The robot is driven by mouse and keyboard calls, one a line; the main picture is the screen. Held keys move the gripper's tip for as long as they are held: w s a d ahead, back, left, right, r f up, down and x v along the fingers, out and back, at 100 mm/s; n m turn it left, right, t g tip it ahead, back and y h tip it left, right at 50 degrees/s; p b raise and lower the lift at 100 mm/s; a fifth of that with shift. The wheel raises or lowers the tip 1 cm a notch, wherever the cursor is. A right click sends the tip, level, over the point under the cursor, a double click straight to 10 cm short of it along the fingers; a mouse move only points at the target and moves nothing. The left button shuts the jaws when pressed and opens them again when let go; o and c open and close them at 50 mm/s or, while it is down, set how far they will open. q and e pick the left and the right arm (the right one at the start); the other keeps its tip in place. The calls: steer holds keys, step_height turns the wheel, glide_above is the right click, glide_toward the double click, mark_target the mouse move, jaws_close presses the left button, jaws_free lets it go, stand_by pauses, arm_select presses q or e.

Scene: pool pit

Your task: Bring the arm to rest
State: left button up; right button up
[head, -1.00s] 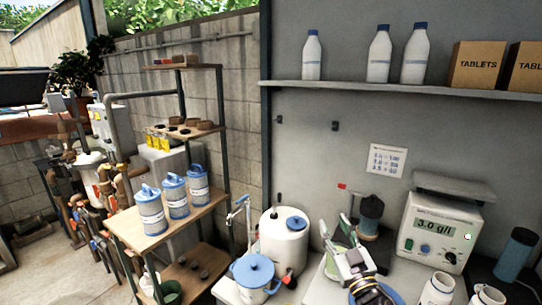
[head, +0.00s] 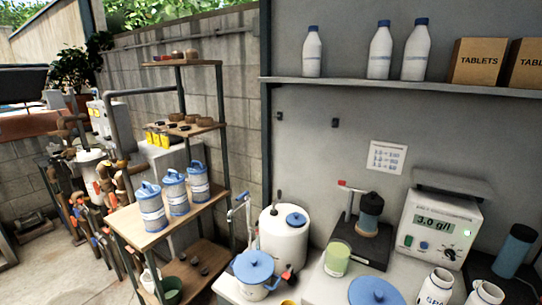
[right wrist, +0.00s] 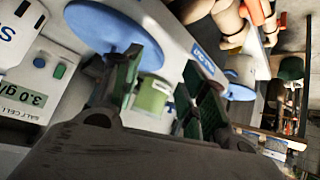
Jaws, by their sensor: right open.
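My right gripper (right wrist: 164,92) shows only in the right wrist view. Its two dark fingers are apart, with nothing held between them. A cup with green contents (right wrist: 152,94) shows beyond the fingers, in the gap. In the head view the green cup (head: 337,258) stands upright on the white counter, and no arm of mine is in sight. My left gripper is in neither current view.
The counter holds a meter reading 3.0 g/l (head: 438,225), a dark stand device (head: 368,225), a round blue lid (head: 375,291), a white tank (head: 284,238) and a blue-lidded pot (head: 254,272). A shelf rack (head: 160,225) stands left.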

steer(key=s+a+f+n+g+y, duration=0.1)
steer(key=s+f+g, duration=0.2)
steer(key=s, duration=0.3)
steer(key=s+a+f+n+g+y, duration=0.1)
steer(key=s+a+f+g, duration=0.15)
steer(key=s, duration=0.45)
step_height(320, 180, down, 33)
steer(key=s+g, duration=0.2)
steer(key=s+d+f, duration=0.2)
steer(key=s+f, duration=0.8)
steer(key=s, duration=0.1)
steer(key=s+d+f, duration=0.3)
steer(key=s+f, duration=0.7)
steer(key=s, duration=0.1)
steer(key=shift+s+f+g, duration=0.25)
steer(key=shift+s+g, duration=0.15)
steer(key=shift+g, duration=0.05)
steer(key=shift+s, duration=0.1)
